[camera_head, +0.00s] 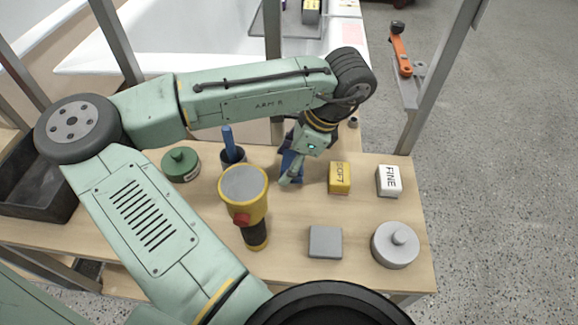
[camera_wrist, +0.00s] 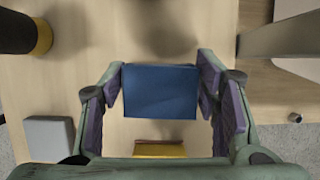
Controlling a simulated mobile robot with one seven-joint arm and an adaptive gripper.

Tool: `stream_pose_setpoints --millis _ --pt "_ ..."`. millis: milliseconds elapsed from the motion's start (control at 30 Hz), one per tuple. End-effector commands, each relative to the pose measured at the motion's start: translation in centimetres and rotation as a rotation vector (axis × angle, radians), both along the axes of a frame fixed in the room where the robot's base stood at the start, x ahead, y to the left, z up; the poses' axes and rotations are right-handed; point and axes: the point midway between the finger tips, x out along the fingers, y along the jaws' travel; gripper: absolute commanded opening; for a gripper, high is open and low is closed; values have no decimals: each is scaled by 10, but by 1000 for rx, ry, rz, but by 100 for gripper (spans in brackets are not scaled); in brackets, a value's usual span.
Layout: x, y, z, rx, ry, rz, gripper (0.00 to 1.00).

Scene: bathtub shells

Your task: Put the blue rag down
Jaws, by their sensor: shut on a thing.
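The blue rag (camera_wrist: 160,92) shows as a flat, folded blue block between the two purple-padded fingers of my gripper (camera_wrist: 163,98) in the wrist view. My gripper is shut on it. In the head view my gripper (camera_head: 291,178) points down over the wooden bench, between the blue-handled cup and the yellow block. The rag (camera_head: 289,164) is partly hidden there by the fingers. I cannot tell whether its underside touches the bench top.
On the bench (camera_head: 285,220) are a yellow block (camera_head: 340,178), white "FINE" block (camera_head: 389,181), grey block (camera_head: 325,242), grey lidded tin (camera_head: 395,245), yellow flashlight (camera_head: 244,195), green tin (camera_head: 181,164) and cup with blue handle (camera_head: 231,155). A bathtub shell (camera_head: 200,40) stands behind.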

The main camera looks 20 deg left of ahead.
Motion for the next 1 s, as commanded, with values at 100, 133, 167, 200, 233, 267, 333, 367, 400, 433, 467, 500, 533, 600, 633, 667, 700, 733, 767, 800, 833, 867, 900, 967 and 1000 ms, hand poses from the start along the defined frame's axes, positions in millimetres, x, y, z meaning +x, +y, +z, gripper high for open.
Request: stream_pose_setpoints --millis 100,133,167,200,233,267,333,367,400,433,467,500,533,600,633,667,700,733,767,800,833,867,900,967,1000 --pt "0 -1 -13 -3 2 -1 30" --pt "0 -1 -16 -2 2 -1 30" --pt "0 0 -18 0 1 -1 30" --pt "0 0 -20 0 0 -1 30" --pt "0 0 -21 0 0 0 30" --pt "0 0 -21 0 0 0 30" --pt "0 0 -21 0 0 0 30" --pt "0 0 -21 0 0 0 30" --pt "0 0 -21 0 0 0 30" --pt "0 0 -21 0 0 0 30" --pt "0 0 -22 0 0 0 30" --pt "0 0 -23 -1 0 0 30" --pt "0 0 -24 -1 1 0 30" --pt "0 0 -26 -1 1 0 30" --pt "0 0 -27 -2 0 0 30" --pt "0 0 -28 -2 0 0 30" --pt "0 0 -30 -2 0 0 30" --pt "0 0 -31 -2 0 0 30" --pt "0 0 -32 -2 -1 0 30" --pt "0 0 -33 -2 0 0 30" --pt "0 0 -34 -2 0 0 30" --pt "0 0 -34 -2 0 0 30" --pt "0 0 -34 -2 1 1 30" --pt "0 0 -35 -3 2 0 57" --pt "0 -1 -35 -3 3 1 60"
